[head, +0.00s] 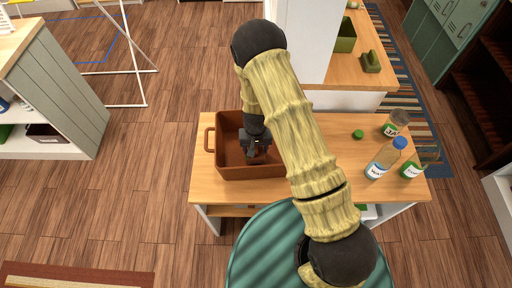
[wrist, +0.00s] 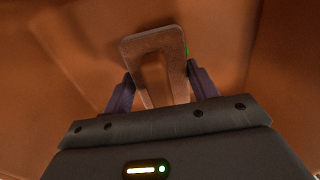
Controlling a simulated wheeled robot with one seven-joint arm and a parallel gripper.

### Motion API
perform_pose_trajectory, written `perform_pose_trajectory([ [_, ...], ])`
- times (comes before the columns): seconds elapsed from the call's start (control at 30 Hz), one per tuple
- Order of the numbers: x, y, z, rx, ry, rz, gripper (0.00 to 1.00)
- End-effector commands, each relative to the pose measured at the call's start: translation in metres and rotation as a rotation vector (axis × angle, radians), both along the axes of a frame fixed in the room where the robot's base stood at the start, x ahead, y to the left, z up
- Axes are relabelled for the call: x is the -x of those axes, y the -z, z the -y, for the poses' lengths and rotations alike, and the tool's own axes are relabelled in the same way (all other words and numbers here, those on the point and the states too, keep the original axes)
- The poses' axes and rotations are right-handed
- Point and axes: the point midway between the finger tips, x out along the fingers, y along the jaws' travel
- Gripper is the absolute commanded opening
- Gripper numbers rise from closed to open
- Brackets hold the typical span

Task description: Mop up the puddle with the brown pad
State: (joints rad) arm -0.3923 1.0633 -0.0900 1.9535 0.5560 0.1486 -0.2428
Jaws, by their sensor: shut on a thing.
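My gripper (head: 257,152) points down inside a brown bin (head: 212,165) on the wooden table. The wrist view shows its two fingers (wrist: 159,78) shut on the raised handle of the brown pad (wrist: 172,42). The pad is a flat rounded slab, with a small bit of green at its right edge. The bin's brown walls (wrist: 60,50) surround it in the wrist view. I cannot tell whether the pad touches the bin's floor. In the head view the pad is mostly hidden by my gripper. I make out no puddle in either view.
On the table (head: 330,135) to the right stand a blue-capped bottle (head: 384,160), jars (head: 396,124) and a green cap (head: 358,134). A white pillar (head: 302,45) rises behind. A green pad-like thing (head: 371,64) and green box (head: 345,42) sit on the far counter.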

Motion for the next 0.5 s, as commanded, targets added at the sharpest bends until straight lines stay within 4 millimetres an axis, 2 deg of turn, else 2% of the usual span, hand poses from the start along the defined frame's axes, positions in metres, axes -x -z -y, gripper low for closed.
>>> perform_pose_trajectory([
  [0.5, 0.0, 0.0062, 0.0001, 0.0, 0.0, 0.0, 0.31],
])
